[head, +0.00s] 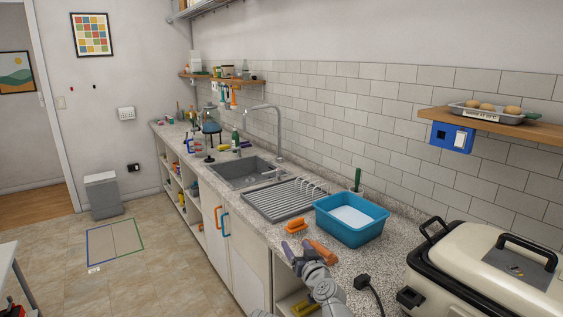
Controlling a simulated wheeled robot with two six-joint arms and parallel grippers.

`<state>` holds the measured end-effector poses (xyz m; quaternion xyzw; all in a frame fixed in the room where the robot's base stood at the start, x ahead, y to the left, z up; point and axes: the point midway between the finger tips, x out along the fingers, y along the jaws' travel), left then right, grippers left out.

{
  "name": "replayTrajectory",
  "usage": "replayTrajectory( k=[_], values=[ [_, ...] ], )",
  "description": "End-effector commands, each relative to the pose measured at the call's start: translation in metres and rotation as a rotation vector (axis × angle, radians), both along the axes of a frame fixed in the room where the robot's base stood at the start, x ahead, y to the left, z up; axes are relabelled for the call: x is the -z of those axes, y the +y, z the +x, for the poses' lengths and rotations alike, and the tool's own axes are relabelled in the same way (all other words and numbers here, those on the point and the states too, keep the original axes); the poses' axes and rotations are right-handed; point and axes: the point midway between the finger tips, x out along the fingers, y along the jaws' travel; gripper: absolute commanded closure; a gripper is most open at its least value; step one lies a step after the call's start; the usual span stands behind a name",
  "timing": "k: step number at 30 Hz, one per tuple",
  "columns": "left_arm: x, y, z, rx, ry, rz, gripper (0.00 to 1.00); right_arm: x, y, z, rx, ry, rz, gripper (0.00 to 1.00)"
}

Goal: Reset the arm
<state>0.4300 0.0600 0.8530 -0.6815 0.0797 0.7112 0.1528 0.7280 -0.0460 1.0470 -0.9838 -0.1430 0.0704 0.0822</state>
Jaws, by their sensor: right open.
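My right arm enters at the bottom centre of the head view. Its right gripper (298,249) is open over the front edge of the speckled counter (377,257), below the blue basin. An orange object (323,251) shows close beside the gripper's right side; whether they touch I cannot tell. My left gripper is not in view.
A blue basin (352,238), an orange brush (297,227) and a drying rack (287,200) stand beyond the gripper. A cream roaster (482,275) and a black plug (364,283) are to the right. A sink (240,172) lies further back. Open floor lies left.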

Motion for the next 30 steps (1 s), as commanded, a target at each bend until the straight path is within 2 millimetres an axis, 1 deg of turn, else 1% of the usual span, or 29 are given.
replayTrajectory(
  k=[1, 2, 3, 5, 6, 8, 9, 12, 15, 18, 23, 24, 27, 30],
  values=[
    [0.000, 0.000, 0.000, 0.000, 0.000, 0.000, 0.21, 0.017, 0.005, -0.013, -0.064, 0.075, -0.028, 0.31],
    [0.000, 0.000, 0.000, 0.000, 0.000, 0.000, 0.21, 0.030, 0.008, -0.021, -0.101, 0.130, -0.046, 0.31],
    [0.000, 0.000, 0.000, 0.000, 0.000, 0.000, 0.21, 0.047, 0.010, -0.033, -0.142, 0.209, -0.071, 0.31],
    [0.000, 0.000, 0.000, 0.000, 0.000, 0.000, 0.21, 0.075, 0.007, -0.053, -0.187, 0.343, -0.110, 0.31],
    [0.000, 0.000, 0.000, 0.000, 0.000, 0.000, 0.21, 0.093, 0.002, -0.068, -0.204, 0.438, -0.136, 0.31],
    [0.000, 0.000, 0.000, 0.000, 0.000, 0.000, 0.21, 0.118, -0.009, -0.091, -0.208, 0.577, -0.172, 0.31],
    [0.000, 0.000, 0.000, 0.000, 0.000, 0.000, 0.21, 0.133, -0.018, -0.106, -0.202, 0.665, -0.193, 0.31],
    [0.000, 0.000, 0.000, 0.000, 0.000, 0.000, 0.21, 0.159, -0.042, -0.139, -0.161, 0.855, -0.238, 0.31],
    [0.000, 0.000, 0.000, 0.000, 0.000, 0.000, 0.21, 0.176, -0.066, -0.169, -0.103, 1.011, -0.273, 0.31],
    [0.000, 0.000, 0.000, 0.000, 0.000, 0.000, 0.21, 0.186, -0.088, -0.196, -0.033, 1.144, -0.302, 0.31],
    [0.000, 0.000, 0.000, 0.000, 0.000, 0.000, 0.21, 0.194, -0.123, -0.237, 0.099, 1.332, -0.340, 0.31],
    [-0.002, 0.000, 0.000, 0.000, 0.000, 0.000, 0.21, 0.192, -0.122, -0.244, 0.110, 1.359, -0.355, 0.31],
    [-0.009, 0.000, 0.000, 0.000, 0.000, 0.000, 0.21, 0.186, -0.097, -0.250, 0.058, 1.358, -0.413, 0.31],
    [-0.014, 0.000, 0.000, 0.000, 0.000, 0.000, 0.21, 0.181, -0.076, -0.260, 0.018, 1.366, -0.469, 0.31]
  ],
)
